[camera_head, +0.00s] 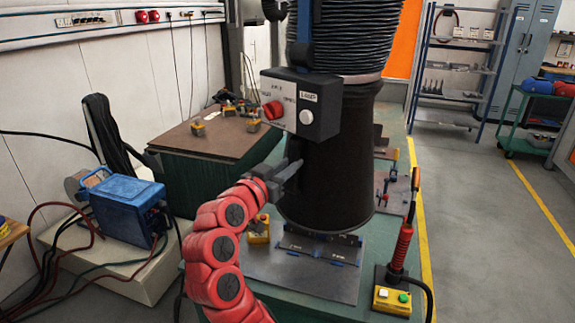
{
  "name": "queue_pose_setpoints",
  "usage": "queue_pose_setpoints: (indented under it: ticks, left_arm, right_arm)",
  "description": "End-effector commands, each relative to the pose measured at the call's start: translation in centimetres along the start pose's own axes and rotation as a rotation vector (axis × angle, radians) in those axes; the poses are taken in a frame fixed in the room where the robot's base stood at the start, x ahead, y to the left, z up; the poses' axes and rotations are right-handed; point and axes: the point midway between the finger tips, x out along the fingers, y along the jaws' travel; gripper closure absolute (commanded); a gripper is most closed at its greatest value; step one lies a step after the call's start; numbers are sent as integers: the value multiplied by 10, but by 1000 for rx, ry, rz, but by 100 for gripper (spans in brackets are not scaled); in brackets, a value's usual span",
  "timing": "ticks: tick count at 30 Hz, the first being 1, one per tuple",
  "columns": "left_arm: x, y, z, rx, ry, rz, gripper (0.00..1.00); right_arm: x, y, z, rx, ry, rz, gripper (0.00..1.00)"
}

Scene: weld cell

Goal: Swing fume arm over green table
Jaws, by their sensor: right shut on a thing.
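The fume arm has a ribbed black hose (345,40) at top centre and a dark hood (330,170) below it. A grey control box (301,103) with a red knob and a white knob is on the hood's left side. The hood hangs upright over the near green table (345,314), and hides part of its top. My right gripper (291,172), on a red jointed arm, is shut at the hood's left side, on what looks like the fume arm's handle. The handle is mostly hidden by the gripper. My left gripper is not in view.
On the near table are a grey plate with blue-edged parts (318,247), a red-handled torch (402,245) and a yellow button box (392,299). Behind stands a brown-topped green table (200,140). A blue welder (125,208) is at left. Grey floor is clear at right.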

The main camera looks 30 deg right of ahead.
Motion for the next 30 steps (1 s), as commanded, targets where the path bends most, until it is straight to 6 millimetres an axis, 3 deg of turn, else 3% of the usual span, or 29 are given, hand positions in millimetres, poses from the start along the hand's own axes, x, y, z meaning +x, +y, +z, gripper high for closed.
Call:
queue_pose_setpoints:
  ticks: [5,6,10,22,26,30]
  left_arm:
    - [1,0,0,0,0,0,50]
    - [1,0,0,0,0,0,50]
    - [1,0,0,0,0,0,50]
    - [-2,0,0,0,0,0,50]
    - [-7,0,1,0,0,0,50]
    - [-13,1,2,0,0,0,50]
  right_arm:
    - [0,-1,-4,3,7,-4,100]
    - [0,-1,-3,3,7,-4,75]
    - [0,-1,-2,1,4,-5,52]
    - [-8,-3,1,0,0,-8,50]
    - [-29,-3,2,1,-1,-10,50]
    - [-66,-4,3,0,0,-12,50]
